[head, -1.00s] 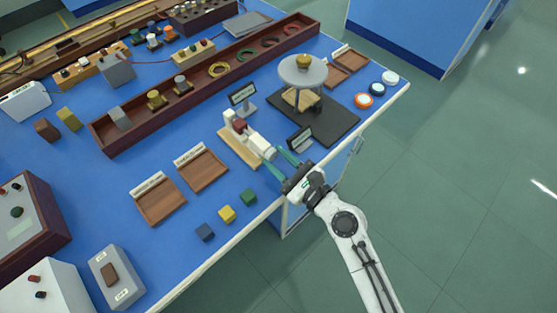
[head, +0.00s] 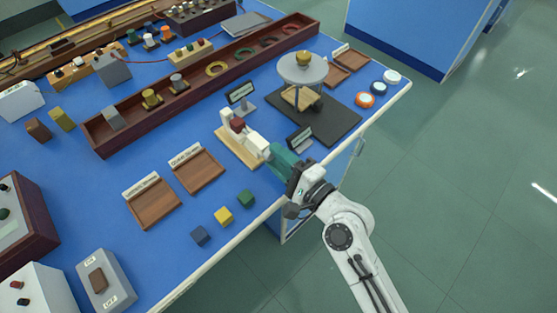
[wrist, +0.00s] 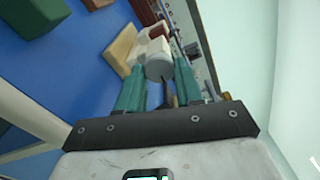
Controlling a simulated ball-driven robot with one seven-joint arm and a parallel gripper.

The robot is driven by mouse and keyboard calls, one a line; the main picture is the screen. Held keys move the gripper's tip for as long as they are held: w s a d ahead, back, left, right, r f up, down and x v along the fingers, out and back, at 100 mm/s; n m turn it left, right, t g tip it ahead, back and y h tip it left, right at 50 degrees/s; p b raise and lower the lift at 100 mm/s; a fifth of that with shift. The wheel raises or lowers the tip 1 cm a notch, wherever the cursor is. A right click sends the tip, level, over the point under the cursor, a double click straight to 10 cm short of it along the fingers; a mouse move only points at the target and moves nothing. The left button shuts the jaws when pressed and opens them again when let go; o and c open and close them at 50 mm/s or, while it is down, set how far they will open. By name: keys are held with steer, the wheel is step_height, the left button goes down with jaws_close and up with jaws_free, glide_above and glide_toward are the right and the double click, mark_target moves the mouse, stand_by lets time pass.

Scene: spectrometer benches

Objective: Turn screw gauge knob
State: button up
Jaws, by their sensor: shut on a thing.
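The screw gauge (head: 258,143) is a white instrument with a dark red block, mounted on a light wooden base (head: 237,152) near the table's front edge. Its grey round knob (wrist: 160,67) faces my gripper in the wrist view. My gripper (wrist: 161,75) has its two teal fingers on either side of the knob, shut on it. In the head view my gripper (head: 275,157) reaches the knob end from the lower right, and its fingers hide the knob there.
A small sign (head: 300,137) and a black board (head: 335,122) bearing a round-topped stand (head: 302,70) are close by on the right. Two wooden trays (head: 196,170) lie to the left. Yellow (head: 223,215), blue (head: 200,236) and green (head: 245,198) cubes sit along the front edge.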

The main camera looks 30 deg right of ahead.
steer(key=n+b, duration=0.2)
steer(key=n, duration=0.3)
steer(key=shift+f+n, duration=0.1)
steer(key=shift+n, duration=0.2)
steer(key=n+b, duration=0.2)
steer(key=n, duration=0.2)
steer(key=shift+a, duration=0.1)
steer(key=n+b, duration=0.2)
steer(key=n, duration=0.3)
steer(key=n+b, duration=0.1)
steer(key=n, duration=0.3)
steer(key=shift+n, duration=0.3)
steer(key=o, duration=1)
steer(key=shift+r, duration=0.25)
steer(key=shift+o, duration=0.2)
steer(key=shift+s, duration=0.1)
steer(key=b+v, duration=0.1)
steer(key=v, duration=0.9)
steer(key=shift+s, duration=0.3)
